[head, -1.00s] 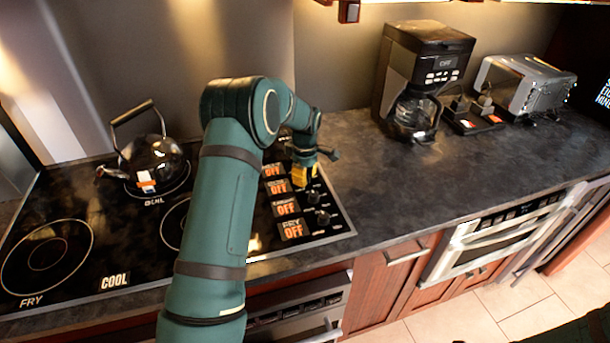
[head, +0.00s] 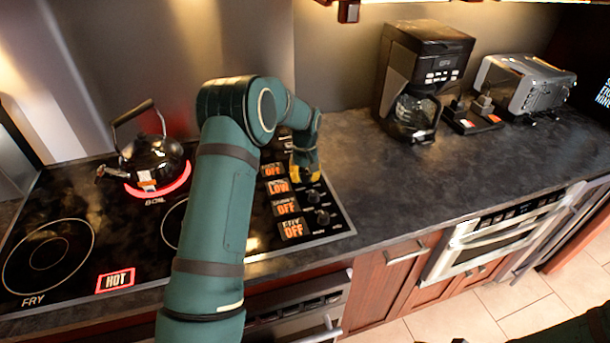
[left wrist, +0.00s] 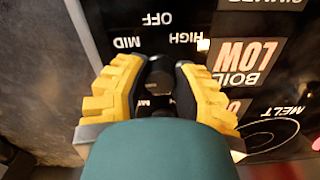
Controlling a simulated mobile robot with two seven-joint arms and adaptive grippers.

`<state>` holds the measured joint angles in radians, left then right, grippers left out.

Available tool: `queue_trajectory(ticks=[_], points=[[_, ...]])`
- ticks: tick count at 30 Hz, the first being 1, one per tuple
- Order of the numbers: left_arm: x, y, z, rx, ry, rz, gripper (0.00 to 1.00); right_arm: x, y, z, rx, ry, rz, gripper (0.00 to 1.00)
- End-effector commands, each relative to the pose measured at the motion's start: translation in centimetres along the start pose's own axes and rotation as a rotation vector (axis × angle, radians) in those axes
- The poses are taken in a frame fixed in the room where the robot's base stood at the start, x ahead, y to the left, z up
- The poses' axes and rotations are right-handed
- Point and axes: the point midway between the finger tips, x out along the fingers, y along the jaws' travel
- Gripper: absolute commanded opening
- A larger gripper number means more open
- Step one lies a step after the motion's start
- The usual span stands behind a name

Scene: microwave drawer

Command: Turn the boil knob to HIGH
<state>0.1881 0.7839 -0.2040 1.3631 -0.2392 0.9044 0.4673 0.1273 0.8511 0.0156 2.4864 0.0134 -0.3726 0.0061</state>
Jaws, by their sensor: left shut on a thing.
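The boil knob (left wrist: 157,82) is dark and stands between the yellow fingers of my left gripper (left wrist: 158,92) in the left wrist view. The fingers are shut on it. In the head view my left gripper (head: 304,172) is at the right side of the stove panel and hides this knob. The boil display (left wrist: 243,58) reads LOW; it also shows in the head view (head: 278,187). The printed labels OFF, MID and HIGH (left wrist: 186,38) show around the knob.
A kettle (head: 155,160) stands on the boil burner (head: 177,188), whose ring glows red. A sign on the cooktop (head: 115,280) reads HOT. The other readable displays (head: 287,208) say OFF. More knobs (head: 322,217) sit close by. A coffee maker (head: 420,70) and toaster (head: 527,85) stand further right.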

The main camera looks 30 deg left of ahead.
Motion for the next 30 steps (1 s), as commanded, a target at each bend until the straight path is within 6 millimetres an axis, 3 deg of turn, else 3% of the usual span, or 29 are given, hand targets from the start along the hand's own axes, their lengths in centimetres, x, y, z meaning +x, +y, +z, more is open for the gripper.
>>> queue_trajectory(ticks=[30], points=[[-0.02, -0.04, 0.01, 0.963, -0.001, 0.001, 0.00, -0.45, -0.17, -0.22, 0.001, 0.005, 0.000, 0.47]])
